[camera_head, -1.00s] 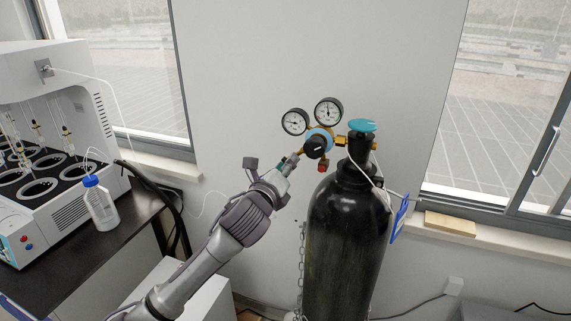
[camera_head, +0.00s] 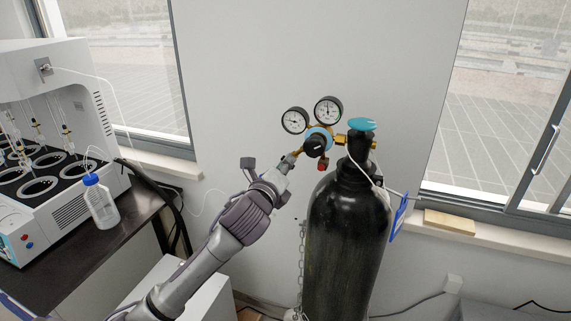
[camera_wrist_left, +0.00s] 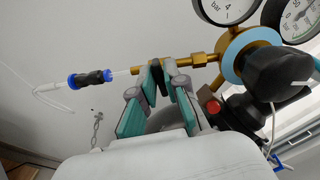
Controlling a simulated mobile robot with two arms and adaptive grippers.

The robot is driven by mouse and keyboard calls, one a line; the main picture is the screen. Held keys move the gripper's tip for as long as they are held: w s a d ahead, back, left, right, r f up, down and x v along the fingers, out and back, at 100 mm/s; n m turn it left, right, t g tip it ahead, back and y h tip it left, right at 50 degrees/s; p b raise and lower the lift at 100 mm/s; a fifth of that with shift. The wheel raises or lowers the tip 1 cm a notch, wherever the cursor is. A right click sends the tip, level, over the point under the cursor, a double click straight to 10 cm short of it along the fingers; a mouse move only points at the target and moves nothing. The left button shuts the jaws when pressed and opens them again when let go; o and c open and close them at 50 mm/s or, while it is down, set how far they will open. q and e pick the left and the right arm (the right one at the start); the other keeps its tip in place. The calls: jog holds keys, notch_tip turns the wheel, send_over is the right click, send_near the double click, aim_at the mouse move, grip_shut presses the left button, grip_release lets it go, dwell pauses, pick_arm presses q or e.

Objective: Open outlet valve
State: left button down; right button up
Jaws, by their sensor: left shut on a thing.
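My left gripper (camera_head: 292,158) is at the left end of the regulator's brass outlet line. In the left wrist view its fingertips (camera_wrist_left: 160,72) are close together around the outlet valve. The fingers cover most of the valve, so its handle position cannot be seen. The brass outlet pipe (camera_wrist_left: 198,60) runs from the fingers right to the regulator (camera_head: 318,142), with its black knob and two round gauges. The regulator sits beside the neck of the black gas cylinder (camera_head: 345,235). My right gripper is not in view.
A teal handwheel (camera_head: 363,125) tops the cylinder. A chain (camera_head: 301,262) hangs beside it. A blue-capped bottle (camera_head: 100,203) and a white distiller (camera_head: 60,200) stand on the dark bench at left. In the wrist view, a blue-and-black hose connector (camera_wrist_left: 90,79) lies left of the fingers.

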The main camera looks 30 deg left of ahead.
pick_arm(q)
jog(key=shift+f+n+p, duration=0.15)
jog(key=shift+n+p, duration=1.95)
jog(key=shift+n, duration=6.2)
jog(key=shift+f, duration=0.1)
jog(key=c, duration=1.2)
grip_release()
jog(key=v, duration=1.2)
